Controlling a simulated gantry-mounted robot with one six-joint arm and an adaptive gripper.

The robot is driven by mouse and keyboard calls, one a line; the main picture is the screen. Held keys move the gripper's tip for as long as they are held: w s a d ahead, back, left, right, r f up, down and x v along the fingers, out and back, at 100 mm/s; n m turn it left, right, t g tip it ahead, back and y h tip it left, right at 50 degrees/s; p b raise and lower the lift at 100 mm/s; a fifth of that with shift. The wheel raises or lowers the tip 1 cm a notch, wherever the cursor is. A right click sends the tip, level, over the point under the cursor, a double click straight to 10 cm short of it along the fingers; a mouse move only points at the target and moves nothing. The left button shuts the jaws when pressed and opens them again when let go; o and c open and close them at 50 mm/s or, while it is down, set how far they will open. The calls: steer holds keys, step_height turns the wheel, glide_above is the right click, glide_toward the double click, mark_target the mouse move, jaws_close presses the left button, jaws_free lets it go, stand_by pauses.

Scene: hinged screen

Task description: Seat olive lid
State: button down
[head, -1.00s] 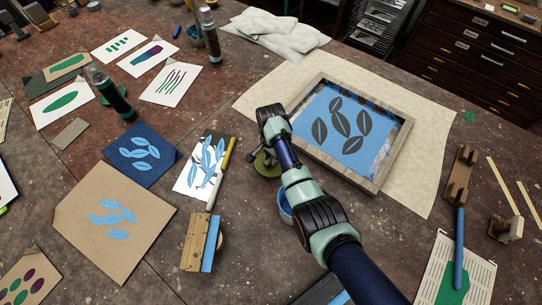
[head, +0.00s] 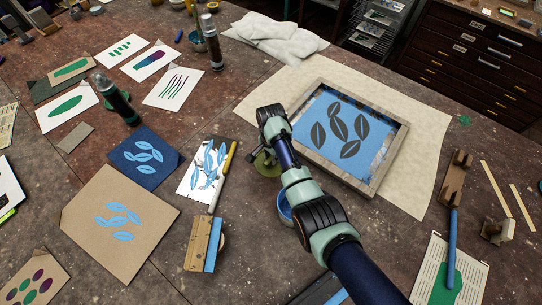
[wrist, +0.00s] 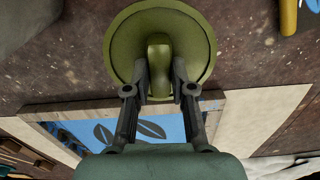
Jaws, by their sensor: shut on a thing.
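The olive lid (wrist: 125,45) is a round disc with a raised grip in the middle. My gripper (wrist: 160,85) is shut on that grip, one finger on each side, in the wrist view. In the head view the lid (head: 264,166) shows only partly below my gripper (head: 268,150), left of the screen frame. A blue tub (head: 284,208) stands just in front of the lid, partly hidden behind my arm. I cannot tell the lid's exact height above the table.
The wooden screen (head: 372,187) with a blue leaf print lies on cream paper (head: 425,165) to the right. A yellow-and-white handled tool (head: 224,178) lies on a print card to the left. A squeegee block (head: 200,243) is nearer the front.

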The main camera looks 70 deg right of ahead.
steer(key=shift+r, duration=0.1)
step_height(320, 180, up, 10)
steer(key=p, duration=1)
